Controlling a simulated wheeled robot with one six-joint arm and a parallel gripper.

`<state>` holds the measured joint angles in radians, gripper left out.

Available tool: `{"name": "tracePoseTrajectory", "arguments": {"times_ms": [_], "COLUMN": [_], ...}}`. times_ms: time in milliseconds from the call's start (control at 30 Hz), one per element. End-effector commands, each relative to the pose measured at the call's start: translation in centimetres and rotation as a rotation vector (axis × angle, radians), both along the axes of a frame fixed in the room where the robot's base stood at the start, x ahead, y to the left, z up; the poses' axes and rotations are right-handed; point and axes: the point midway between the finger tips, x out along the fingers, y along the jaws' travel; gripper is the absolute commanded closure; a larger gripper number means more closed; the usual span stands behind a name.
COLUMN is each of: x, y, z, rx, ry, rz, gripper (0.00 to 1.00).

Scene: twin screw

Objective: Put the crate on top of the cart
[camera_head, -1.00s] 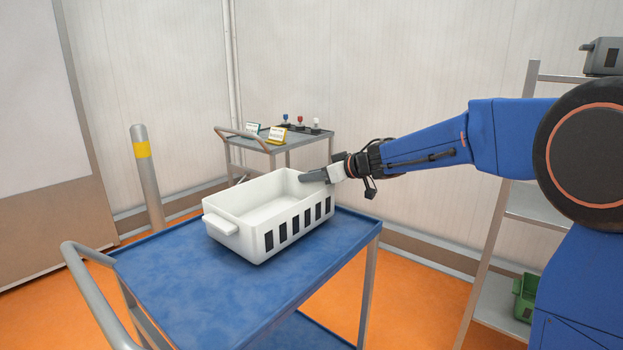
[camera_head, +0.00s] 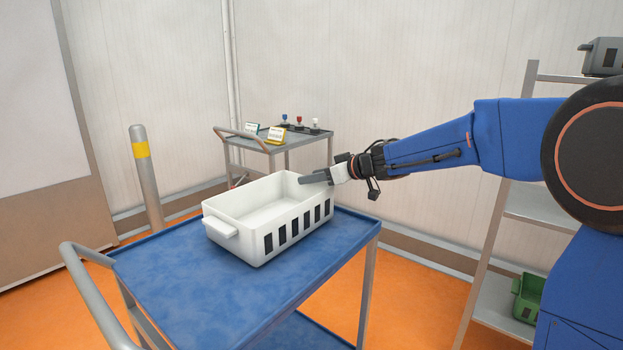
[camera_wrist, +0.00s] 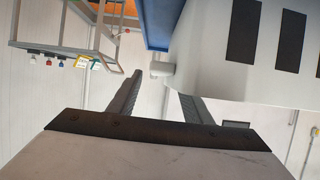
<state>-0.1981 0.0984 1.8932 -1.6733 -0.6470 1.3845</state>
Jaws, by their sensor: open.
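The white crate (camera_head: 262,222) with dark slots along its side sits upright on the blue top of the cart (camera_head: 200,289). The crate is empty as far as I can see. My gripper (camera_head: 303,180) is at the crate's far right end, by its rim. In the wrist view my gripper (camera_wrist: 155,95) has its two fingers spread apart, with the crate's small white end handle (camera_wrist: 161,69) just beyond and between them. The crate's slotted wall (camera_wrist: 225,60) fills the upper right there. I cannot tell whether a finger touches the crate.
A grey cart (camera_head: 284,143) with small coloured items stands behind. A post with a yellow band (camera_head: 147,175) is at the left. A metal shelf (camera_head: 530,205) with a green bin (camera_head: 527,298) stands at the right. Orange floor is open between the cart and shelf.

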Motion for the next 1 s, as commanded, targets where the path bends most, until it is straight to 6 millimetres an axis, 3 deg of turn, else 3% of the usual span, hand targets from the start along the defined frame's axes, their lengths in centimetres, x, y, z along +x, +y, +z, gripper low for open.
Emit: {"name": "tracePoseTrajectory", "arguments": {"times_ms": [500,1000], "x": [-5.2,-6.2], "y": [-6.7,-8.4], "z": [3.5,4.9], "rx": [0.000,0.005], "ry": [-0.001,-0.031], "rz": [-0.002,-0.035], "gripper": [0.55,0.55]}}
